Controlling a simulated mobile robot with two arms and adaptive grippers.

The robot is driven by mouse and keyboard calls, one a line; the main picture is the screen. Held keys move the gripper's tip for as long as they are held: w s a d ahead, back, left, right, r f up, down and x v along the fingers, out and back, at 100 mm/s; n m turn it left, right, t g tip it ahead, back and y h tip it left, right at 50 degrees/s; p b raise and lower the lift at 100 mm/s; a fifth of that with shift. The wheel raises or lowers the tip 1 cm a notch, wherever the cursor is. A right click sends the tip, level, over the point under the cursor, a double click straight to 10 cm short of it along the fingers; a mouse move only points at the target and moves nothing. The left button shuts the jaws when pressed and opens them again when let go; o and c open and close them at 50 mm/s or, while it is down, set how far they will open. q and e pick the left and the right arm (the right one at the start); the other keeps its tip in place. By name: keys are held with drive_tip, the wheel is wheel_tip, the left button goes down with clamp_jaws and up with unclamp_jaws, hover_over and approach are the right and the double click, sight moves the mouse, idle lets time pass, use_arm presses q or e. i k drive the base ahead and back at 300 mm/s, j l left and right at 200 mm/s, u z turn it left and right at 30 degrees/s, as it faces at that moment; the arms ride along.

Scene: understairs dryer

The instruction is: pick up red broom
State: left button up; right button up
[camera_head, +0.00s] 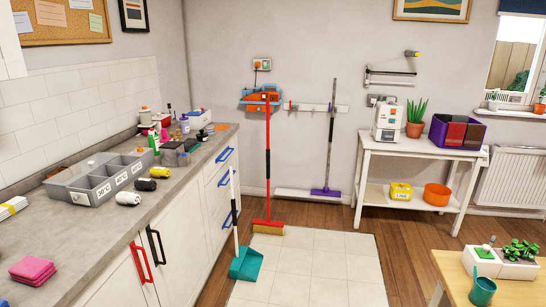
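The red broom (267,165) stands upright near the back wall, to the right of the counter's far end. It has a long red handle and a wide red head with tan bristles (269,228) resting on the floor by the pale tiled area. Its upper handle passes in front of an orange and blue item on the wall. Neither of my grippers shows in the head view.
A teal dustpan (246,264) with a white handle stands nearer, left of the broom. A purple-headed mop (327,191) leans by the wall rack (314,107). The counter (130,222) bounds the left, a white table (417,152) the right. The pale floor tiles (310,262) are clear.

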sight(260, 226)
drive_tip(key=i+z, duration=0.4)
drive_tip(key=i, duration=1.55)
